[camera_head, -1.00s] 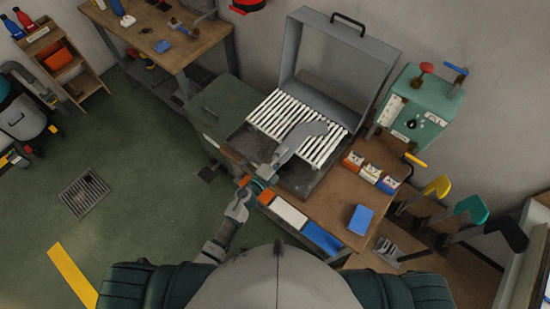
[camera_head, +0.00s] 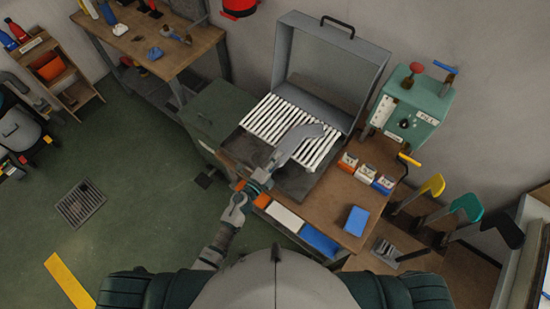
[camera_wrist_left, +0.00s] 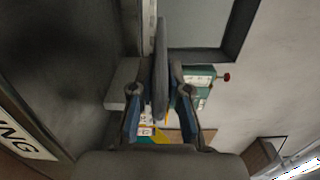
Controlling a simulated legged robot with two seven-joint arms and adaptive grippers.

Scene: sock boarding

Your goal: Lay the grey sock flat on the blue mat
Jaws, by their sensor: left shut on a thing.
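A flat grey foot-shaped piece, which looks like the grey sock (camera_head: 301,137), is in my left gripper (camera_head: 270,172). It reaches over the white slatted rack, with its toe end pointing right. In the left wrist view the grey sock (camera_wrist_left: 161,70) stands edge-on between the two fingers of my left gripper (camera_wrist_left: 160,95), which is shut on it. I cannot tell whether the sock touches the rack. The blue mat (camera_head: 320,241) lies at the bench's front edge, right of a white and an orange one, and is bare. My right gripper is not in view.
The slatted rack (camera_head: 262,119) sits before a raised grey lid (camera_head: 330,60). A green control box (camera_head: 410,112) stands to the right. Small boxes (camera_head: 364,173) and a blue block (camera_head: 356,221) are on the bench. Yellow, teal and black foot-shaped forms stand at right.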

